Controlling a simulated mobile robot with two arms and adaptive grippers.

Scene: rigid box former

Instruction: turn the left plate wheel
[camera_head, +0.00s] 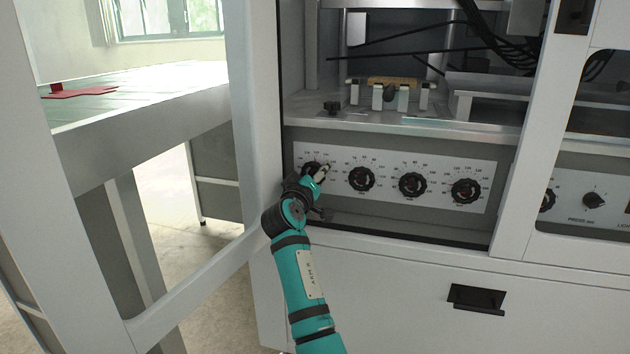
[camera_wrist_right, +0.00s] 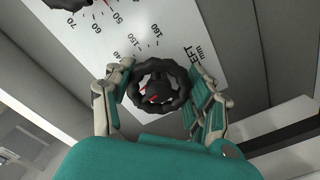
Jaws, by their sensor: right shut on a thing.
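The left plate wheel (camera_head: 309,168) is a black round handwheel at the left end of a white dial panel. My right gripper (camera_head: 318,172) is at this wheel and partly covers it. In the right wrist view, the wheel (camera_wrist_right: 157,86) sits between the two fingers of the gripper (camera_wrist_right: 161,70), which is shut on its rim from both sides. The word LEFT and a number scale are printed beside it, and small red marks show at its hub. My left gripper is not in view.
More black wheels (camera_head: 361,179) stand in a row to the right on the same panel (camera_head: 387,168). A metal shelf (camera_head: 460,133) lies above them. The cabinet frame (camera_head: 258,120) stands close on the left. A black handle (camera_head: 477,299) is below.

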